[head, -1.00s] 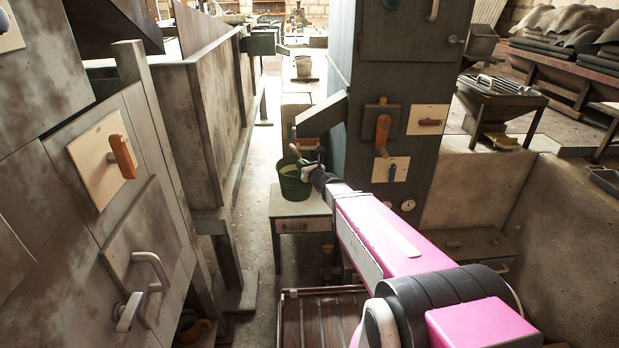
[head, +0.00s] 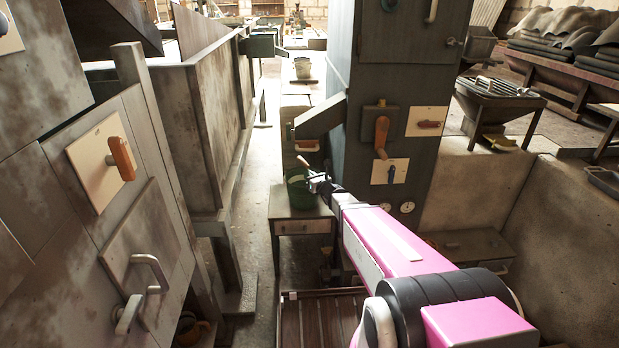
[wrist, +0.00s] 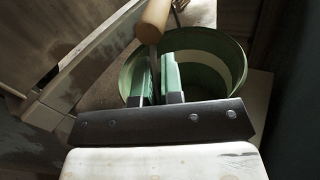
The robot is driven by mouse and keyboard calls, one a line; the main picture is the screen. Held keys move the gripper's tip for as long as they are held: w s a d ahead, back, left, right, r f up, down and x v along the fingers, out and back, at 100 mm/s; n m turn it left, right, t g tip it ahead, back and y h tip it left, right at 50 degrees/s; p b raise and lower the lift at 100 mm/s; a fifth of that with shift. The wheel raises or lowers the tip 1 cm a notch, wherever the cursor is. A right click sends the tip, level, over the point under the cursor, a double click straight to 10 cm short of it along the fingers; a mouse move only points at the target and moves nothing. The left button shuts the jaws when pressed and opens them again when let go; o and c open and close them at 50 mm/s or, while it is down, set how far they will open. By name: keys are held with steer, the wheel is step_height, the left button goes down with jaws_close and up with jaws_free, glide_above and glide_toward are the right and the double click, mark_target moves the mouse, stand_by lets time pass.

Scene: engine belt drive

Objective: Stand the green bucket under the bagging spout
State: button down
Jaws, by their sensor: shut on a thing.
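The green bucket (head: 296,194) is at the small drawer table (head: 320,227) in the head view. I cannot tell whether its base touches the tabletop. My gripper (head: 318,183) is at the bucket's right side, by the rim. In the wrist view, my gripper (wrist: 157,85) is shut on the bucket's handle, with the wooden grip (wrist: 155,18) sticking up past the fingers. The open bucket (wrist: 215,45) shows behind the fingers, with a pale band inside. A sloped grey spout (head: 320,117) juts left from the dark cabinet, above and behind the bucket.
The dark cabinet (head: 395,95) with levers stands right of the bucket. A large grey bin (head: 205,110) stands on the left, with a narrow aisle floor (head: 257,180) between. A pale bucket (head: 303,68) is farther back. A slatted surface (head: 320,320) lies in front.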

steer(key=c, duration=1.3)
jaws_free()
steer(key=shift+f, duration=0.1)
steer(key=shift+o, duration=0.2)
